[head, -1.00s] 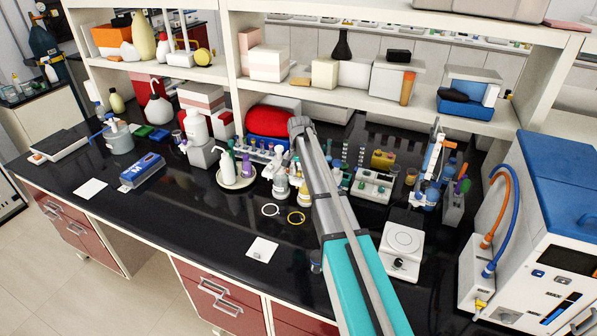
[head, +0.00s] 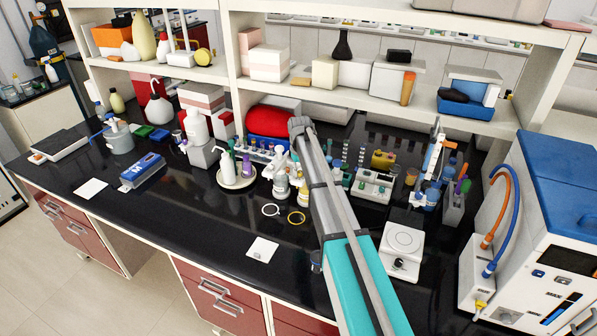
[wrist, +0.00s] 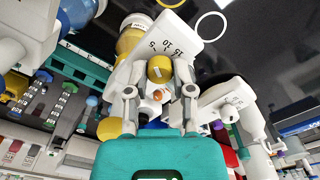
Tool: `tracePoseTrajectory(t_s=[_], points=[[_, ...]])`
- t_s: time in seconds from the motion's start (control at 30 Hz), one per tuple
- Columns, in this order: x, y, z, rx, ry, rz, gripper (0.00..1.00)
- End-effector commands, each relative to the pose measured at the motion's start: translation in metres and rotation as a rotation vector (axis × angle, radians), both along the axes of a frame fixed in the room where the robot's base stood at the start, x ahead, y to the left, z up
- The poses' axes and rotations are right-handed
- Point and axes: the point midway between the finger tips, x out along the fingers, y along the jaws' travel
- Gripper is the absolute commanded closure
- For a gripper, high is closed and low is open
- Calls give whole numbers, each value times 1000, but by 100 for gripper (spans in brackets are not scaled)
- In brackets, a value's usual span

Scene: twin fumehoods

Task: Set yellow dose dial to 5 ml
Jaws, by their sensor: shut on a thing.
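In the wrist view the yellow dose dial (wrist: 160,68) sits on a white dispenser head (wrist: 165,35) printed with 5, 15 and 10. My gripper (wrist: 160,82) has one finger on each side of the dial and is shut on it. I cannot tell which number the dial is set to. An amber bottle (wrist: 129,42) shows beside the white head. In the head view, white-topped dispenser bottles (head: 281,182) stand just left of my arm. My gripper and the dial are hidden behind the arm there.
A white ring (head: 270,209) and a yellow ring (head: 296,217) lie on the black bench in front. A second white dispenser head (wrist: 236,98) is close on the right in the wrist view. A teal rack (wrist: 85,62) is at left. A white hotplate (head: 402,245) stands right of my arm.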

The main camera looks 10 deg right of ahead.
Motion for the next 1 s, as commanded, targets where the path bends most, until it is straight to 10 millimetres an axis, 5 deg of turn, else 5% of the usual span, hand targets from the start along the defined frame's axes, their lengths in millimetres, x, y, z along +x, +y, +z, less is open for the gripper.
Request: tracePoseTrajectory(t_s=[0.6, 0.63, 0.8, 1.0], points=[[3, 0, 0, 0, -7, 60, 100], [4, 0, 0, 0, -7, 60, 65], [2, 0, 0, 0, -5, 59, 34], [1, -1, 0, 0, -3, 58, 34]])
